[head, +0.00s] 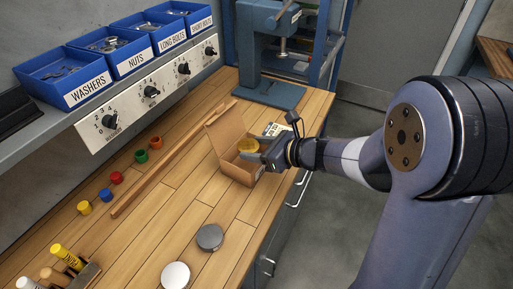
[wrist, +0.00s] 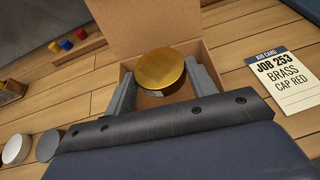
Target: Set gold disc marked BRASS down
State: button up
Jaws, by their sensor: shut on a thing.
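The gold disc (head: 248,146) is between the fingers of my gripper (head: 251,154), at the opening of a cardboard box. In the wrist view the gold disc (wrist: 161,70) sits between the two grey fingers of my gripper (wrist: 162,82), which are shut on it. The open box (head: 238,172) stands on the wooden bench with its lid raised at the back; its cardboard also shows in the wrist view (wrist: 150,22). The disc is over or inside the box; its height above the box floor is unclear. No marking is readable on the disc.
A job card (wrist: 283,76) reading JOB 253, BRASS, CAP RED lies beside the box. A dark grey disc (head: 210,237) and a silver disc (head: 175,275) lie on the bench. Red (head: 116,178), green (head: 141,156), blue, yellow and orange caps stand along the back. A blue press (head: 270,90) stands beyond.

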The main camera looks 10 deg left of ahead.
jog(key=shift+f+b, duration=0.4)
jog(key=shift+b, duration=0.2)
jog(key=o, duration=1.3)
jog(key=shift+r, duration=0.1)
jog(key=r+p, duration=0.1)
jog(key=p, duration=0.1)
jog(key=shift+r+p, duration=0.3)
jog(key=shift+p, duration=0.05)
jog(key=b+v, duration=0.2)
jog(key=v, duration=1)
jog(key=shift+f, duration=0.2)
